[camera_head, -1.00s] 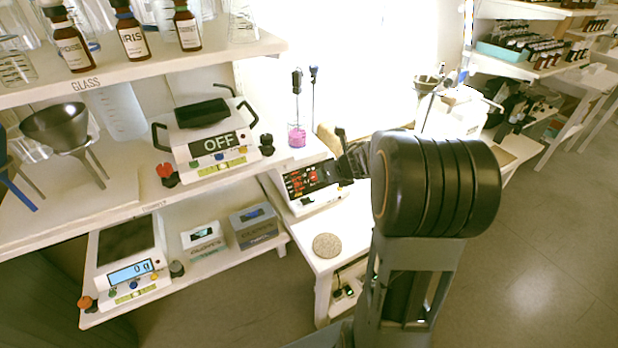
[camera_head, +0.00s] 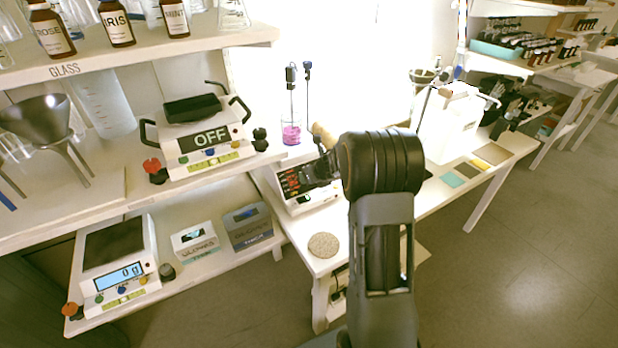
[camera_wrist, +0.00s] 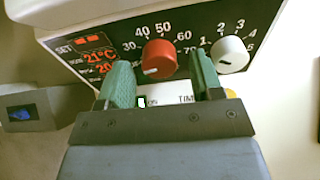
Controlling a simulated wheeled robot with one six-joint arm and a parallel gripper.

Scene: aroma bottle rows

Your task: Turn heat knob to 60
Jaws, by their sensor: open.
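The red heat knob (camera_wrist: 159,58) is on the black panel of a white heating device (camera_head: 311,204). Its scale shows 30, 40, 50, 60 and 70, and a white mark sits at the knob's lower left. The red display (camera_wrist: 98,56) reads 21°C with 20 below. My gripper (camera_wrist: 160,72) is open, with one green finger on each side of the red knob in the wrist view; I cannot tell whether they touch it. In the head view my gripper (camera_head: 318,171) is at the panel and hides the knob.
A white knob (camera_wrist: 230,54) with its own scale sits close to the right finger. A shelf unit with a second device reading OFF (camera_head: 205,139) is at left.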

